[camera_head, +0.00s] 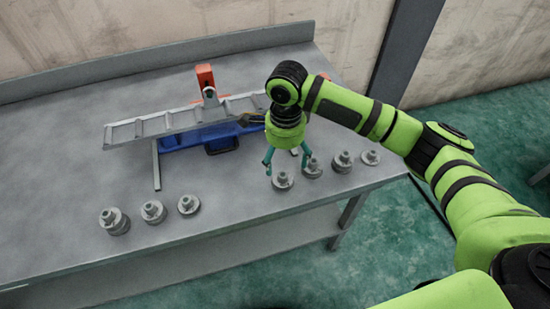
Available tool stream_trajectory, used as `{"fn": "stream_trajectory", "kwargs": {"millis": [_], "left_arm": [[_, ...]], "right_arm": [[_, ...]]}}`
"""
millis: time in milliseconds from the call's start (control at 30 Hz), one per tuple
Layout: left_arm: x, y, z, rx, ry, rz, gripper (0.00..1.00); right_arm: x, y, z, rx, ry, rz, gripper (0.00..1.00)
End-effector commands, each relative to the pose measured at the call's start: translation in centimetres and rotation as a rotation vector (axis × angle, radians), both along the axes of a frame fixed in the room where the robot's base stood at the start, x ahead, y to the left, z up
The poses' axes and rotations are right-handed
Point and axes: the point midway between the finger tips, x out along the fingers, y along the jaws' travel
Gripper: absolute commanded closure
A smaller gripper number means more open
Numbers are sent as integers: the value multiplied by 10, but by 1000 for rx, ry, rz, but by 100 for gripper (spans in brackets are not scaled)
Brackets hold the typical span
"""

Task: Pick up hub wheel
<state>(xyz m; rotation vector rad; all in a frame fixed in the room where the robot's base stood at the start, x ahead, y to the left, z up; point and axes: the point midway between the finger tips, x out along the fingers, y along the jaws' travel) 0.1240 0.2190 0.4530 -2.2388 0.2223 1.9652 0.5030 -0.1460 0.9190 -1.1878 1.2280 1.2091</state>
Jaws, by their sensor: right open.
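Several grey hub wheels stand on the metal table (60,190), each a round disc with a raised centre. Three are on the left: a hub wheel (115,222), another (153,212) and another (188,205). More are on the right: a hub wheel (283,181), one (313,168), one (343,161) and one (370,157). My right gripper (285,171) points down with its teal fingers spread open, over or around the hub wheel nearest it. I cannot tell whether it touches. My left gripper is not in view.
A metal ladder-like rack (180,122) stands behind the wheels, with a blue part (195,137) under it and an orange part (206,80) behind. The table's front edge lies close before the wheels. Its left side is clear.

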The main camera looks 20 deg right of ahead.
Motion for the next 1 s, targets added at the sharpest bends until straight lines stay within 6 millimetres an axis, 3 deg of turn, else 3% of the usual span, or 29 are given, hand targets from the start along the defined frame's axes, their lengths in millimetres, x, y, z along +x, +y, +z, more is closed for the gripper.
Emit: {"fn": "stream_trajectory", "kwargs": {"millis": [67, 133, 300, 433, 600, 733, 867, 1000], "left_arm": [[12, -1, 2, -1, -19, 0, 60], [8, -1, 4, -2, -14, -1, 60], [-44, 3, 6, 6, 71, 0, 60], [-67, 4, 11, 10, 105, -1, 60], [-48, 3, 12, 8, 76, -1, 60], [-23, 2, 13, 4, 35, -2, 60], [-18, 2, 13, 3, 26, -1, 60], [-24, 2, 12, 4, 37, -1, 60]], "right_arm": [[1, -2, -2, -4, 4, -19, 17], [0, -2, -9, -5, 5, -22, 17], [1, 0, -27, -4, 4, -20, 17], [2, 3, -47, -5, 3, -19, 17], [2, 3, -66, -2, 1, -17, 17], [2, 4, -69, -2, 0, -16, 17], [2, 4, -69, -1, 0, -16, 17], [2, 4, -69, -1, 0, -16, 73]]}}
